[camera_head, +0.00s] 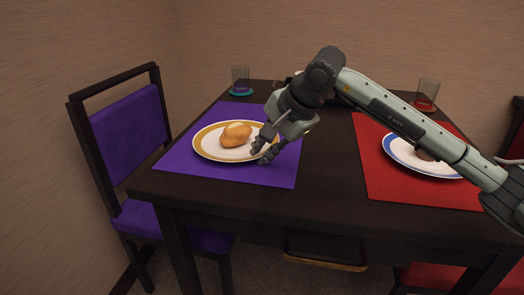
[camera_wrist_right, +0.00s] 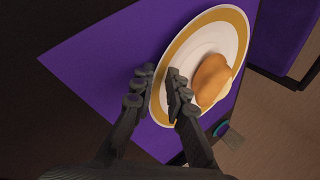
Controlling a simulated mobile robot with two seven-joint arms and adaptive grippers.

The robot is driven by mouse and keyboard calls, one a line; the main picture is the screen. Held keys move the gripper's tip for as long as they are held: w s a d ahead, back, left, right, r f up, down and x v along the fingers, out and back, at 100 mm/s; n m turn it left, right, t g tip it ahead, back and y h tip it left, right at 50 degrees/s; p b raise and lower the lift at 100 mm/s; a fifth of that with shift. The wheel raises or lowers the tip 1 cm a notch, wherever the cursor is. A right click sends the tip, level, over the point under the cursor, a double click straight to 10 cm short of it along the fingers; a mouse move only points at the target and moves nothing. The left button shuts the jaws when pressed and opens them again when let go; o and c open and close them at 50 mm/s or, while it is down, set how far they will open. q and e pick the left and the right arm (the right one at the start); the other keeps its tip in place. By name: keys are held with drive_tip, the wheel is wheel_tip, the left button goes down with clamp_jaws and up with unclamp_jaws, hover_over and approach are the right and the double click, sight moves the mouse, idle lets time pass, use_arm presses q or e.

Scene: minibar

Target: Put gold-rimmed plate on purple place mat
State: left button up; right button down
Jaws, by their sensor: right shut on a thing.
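The gold-rimmed plate (camera_head: 207,145) holds a golden-brown piece of food (camera_head: 236,134) and is over the purple place mat (camera_head: 282,168) on the left of the table. I cannot tell whether it touches the mat. My right gripper (camera_head: 262,153) is shut on the plate's right rim. In the right wrist view, the fingers (camera_wrist_right: 160,91) straddle the rim of the gold-rimmed plate (camera_wrist_right: 182,45), with the purple mat (camera_wrist_right: 100,65) beneath. My left gripper is not in view.
A blue-rimmed plate (camera_head: 393,150) with food sits on a red mat (camera_head: 378,187) at the right, partly behind my right arm. A glass stands on a teal coaster (camera_head: 241,93) at the back left, another glass (camera_head: 427,94) at the back right. A purple chair (camera_head: 130,130) stands left.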

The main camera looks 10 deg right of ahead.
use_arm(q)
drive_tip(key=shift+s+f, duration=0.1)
use_arm(e)
drive_tip(key=shift+d+f, duration=0.2)
drive_tip(key=shift+f, duration=0.2)
drive_tip(key=c, duration=1.4)
unclamp_jaws()
drive_tip(key=shift+w, duration=0.1)
drive_tip(key=shift+c, duration=0.2)
drive_tip(key=shift+a+r, duration=0.1)
drive_tip(key=shift+r, duration=0.15)
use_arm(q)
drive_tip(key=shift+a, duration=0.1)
use_arm(e)
drive_tip(key=shift+v, duration=3.9)
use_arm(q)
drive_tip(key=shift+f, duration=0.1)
